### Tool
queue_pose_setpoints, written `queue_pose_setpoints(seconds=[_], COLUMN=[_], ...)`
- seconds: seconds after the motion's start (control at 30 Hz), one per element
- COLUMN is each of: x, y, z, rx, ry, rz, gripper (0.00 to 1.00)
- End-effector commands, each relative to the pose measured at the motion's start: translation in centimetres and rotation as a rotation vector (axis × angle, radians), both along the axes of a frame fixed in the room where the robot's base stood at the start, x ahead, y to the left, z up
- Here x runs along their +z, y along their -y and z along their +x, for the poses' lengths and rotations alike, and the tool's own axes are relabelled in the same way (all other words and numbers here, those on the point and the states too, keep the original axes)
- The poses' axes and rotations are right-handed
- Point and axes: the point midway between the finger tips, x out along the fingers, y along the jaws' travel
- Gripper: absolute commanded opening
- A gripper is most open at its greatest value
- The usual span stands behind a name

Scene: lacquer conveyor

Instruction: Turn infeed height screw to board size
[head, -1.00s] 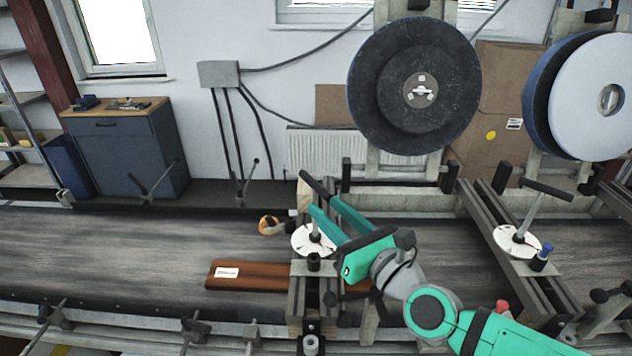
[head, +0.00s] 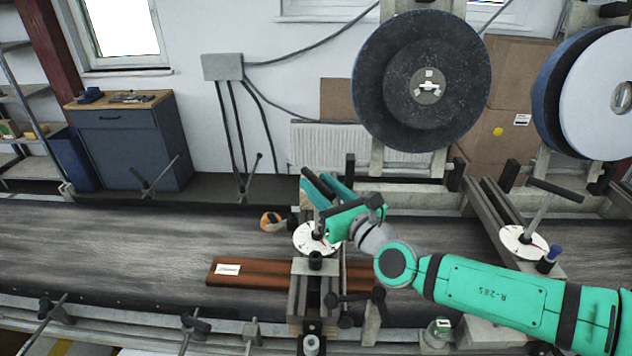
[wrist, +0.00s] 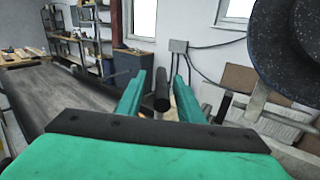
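The infeed height screw stands over the conveyor in the head view. It has a white dial (head: 309,240) with a red pointer mark and a black crank bar (head: 316,184) on top. A brown board (head: 262,274) with a white label lies on the belt, passing under the screw's frame. My gripper (head: 324,189) is at the crank bar, with its green fingers on either side. In the wrist view, the bar's dark end (wrist: 162,90) stands between the two fingers (wrist: 158,92), with a gap on both sides. The dial's numbers are too small to read.
A second dial and crank (head: 522,241) stand to the right. Large dark abrasive wheels (head: 385,85) hang behind. An orange-and-black round part (head: 270,222) sits left of the screw. The belt (head: 110,240) is clear on the left.

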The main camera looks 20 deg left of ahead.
Motion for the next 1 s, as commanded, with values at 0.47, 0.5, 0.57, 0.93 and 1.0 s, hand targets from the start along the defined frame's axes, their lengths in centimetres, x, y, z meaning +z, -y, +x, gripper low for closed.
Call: queue_pose_setpoints(seconds=[0.47,0.5,0.57,0.93,1.0], x=[-0.02,-0.02,-0.02,-0.01,0.02], y=[-1.34,-1.35,-1.35,-1.35,-1.35], z=[1.16,1.15,1.14,1.13,1.14], rx=[-0.001,0.000,0.000,0.003,0.008], ry=[-0.001,-0.001,-0.001,-0.001,0.000], rz=[0.001,0.001,0.001,0.001,0.002], gripper=[0.34,0.34,0.27,0.00,0.00])
